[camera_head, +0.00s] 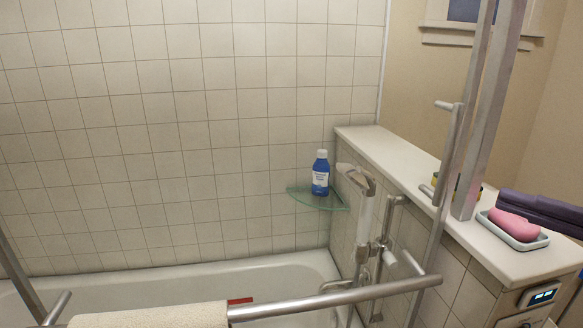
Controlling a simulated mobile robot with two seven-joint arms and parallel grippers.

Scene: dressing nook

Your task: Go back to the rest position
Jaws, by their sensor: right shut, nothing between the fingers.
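My left gripper is not in view.
A metal-framed screen with a towel-draped bar (335,299) crosses in front of the bathtub (270,275). A glass corner shelf (335,204) holds a blue bottle (320,174). On the ledge (395,160), a dish (497,233) holds pink soap (515,225) beside a dark purple object (545,211).

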